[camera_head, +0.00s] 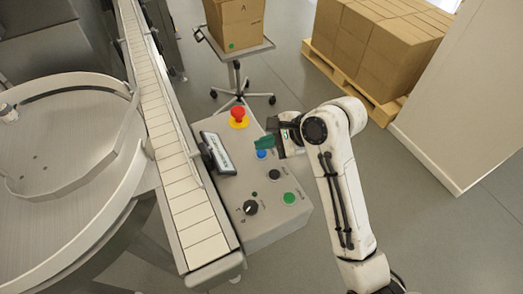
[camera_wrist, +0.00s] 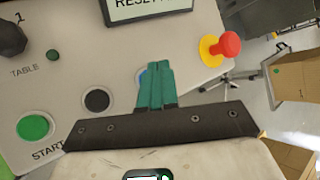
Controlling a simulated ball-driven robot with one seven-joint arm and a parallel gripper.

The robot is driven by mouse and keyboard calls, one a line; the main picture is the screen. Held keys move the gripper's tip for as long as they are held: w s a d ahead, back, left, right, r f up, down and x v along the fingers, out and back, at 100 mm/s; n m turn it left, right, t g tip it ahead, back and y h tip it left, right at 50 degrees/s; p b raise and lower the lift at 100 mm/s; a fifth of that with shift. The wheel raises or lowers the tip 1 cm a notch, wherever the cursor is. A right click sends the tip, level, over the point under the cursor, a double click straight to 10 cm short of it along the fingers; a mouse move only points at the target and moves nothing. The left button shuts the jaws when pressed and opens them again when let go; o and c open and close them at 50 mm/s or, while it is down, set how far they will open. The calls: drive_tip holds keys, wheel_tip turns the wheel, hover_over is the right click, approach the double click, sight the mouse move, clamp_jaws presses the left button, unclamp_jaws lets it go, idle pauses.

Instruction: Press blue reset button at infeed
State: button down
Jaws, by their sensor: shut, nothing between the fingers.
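The blue reset button (camera_head: 262,154) sits on the sloped grey control panel (camera_head: 232,184), between the red stop knob and a black button. My gripper (camera_head: 264,142) is shut and empty, its green fingertips just above and beside the blue button in the head view. In the wrist view the shut green fingers (camera_wrist: 155,72) cover most of the blue button (camera_wrist: 141,77); only a blue sliver shows at their left edge. I cannot tell whether the fingertips touch it.
A red emergency knob (camera_head: 238,114) on a yellow base, a black button (camera_head: 274,174), a green start button (camera_head: 289,198) and a black selector (camera_head: 251,207) share the panel. A small display (camera_head: 217,153) stands at its left, beside the conveyor (camera_head: 177,168). Boxes (camera_head: 375,45) stand behind.

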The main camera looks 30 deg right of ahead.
sight(265, 154)
drive_tip(key=shift+f+p, duration=0.1)
drive_tip(key=shift+p, duration=0.25)
drive_tip(key=shift+f, duration=0.3)
drive_tip(key=shift+f, duration=0.5)
idle(0.8)
drive_tip(key=shift+p, duration=0.35)
drive_tip(key=shift+r+p, duration=0.95)
drive_tip(key=shift+p, duration=0.4)
wheel_tip(265, 154, up, 5)
drive_tip(key=p, duration=0.6)
drive_tip(key=shift+p, duration=0.35)
